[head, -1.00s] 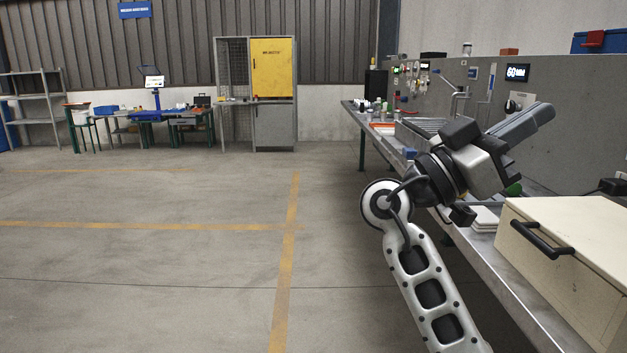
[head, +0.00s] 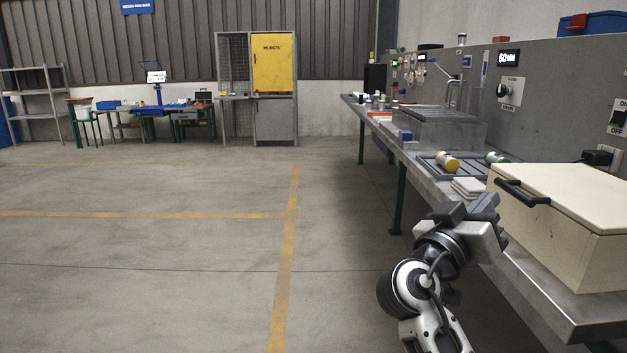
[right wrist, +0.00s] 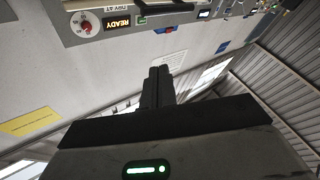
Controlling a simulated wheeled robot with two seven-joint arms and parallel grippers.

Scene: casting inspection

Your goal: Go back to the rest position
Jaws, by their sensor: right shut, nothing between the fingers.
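My right gripper (head: 490,222) is in the lower right of the head view, in front of the bench edge and just left of the cream box. Its arm bends up from the bottom of the picture. In the right wrist view the gripper's two fingers (right wrist: 157,88) are together with nothing between them. My left gripper does not show.
A long metal bench (head: 535,290) runs along the right. The floor at left is clear.

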